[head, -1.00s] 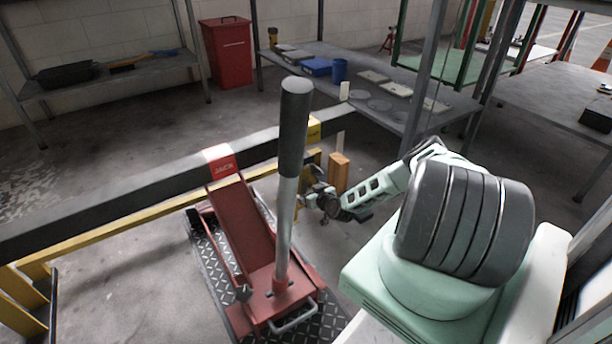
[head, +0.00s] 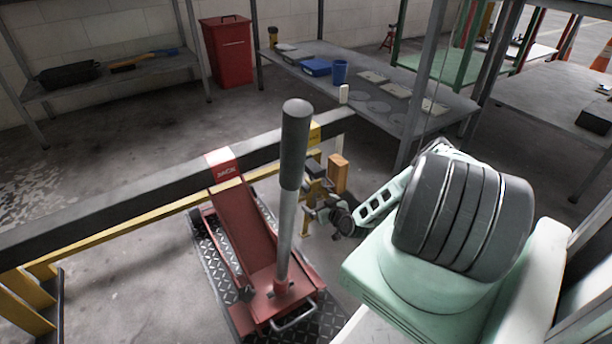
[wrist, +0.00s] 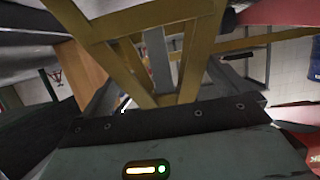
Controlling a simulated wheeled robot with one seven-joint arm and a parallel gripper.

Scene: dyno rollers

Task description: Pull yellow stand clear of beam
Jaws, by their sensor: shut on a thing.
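The yellow stand (head: 312,167) is near the right end of the long dark beam (head: 120,187), partly hidden behind the jack handle and my gripper. In the wrist view its yellow frame (wrist: 192,60) fills the upper middle, with slanted legs meeting low in the picture. My gripper (head: 326,212) is at the stand, right of the jack handle, and is shut on it. The fingertips are hard to make out. I cannot tell whether the stand touches the beam.
A red jack (head: 245,235) with an upright dark-gripped handle (head: 295,150) stands just left of my gripper, its head at the beam. An orange block (head: 338,173) is behind my gripper. A grey shelf table (head: 365,90) stands behind; open floor (head: 130,290) lies front left.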

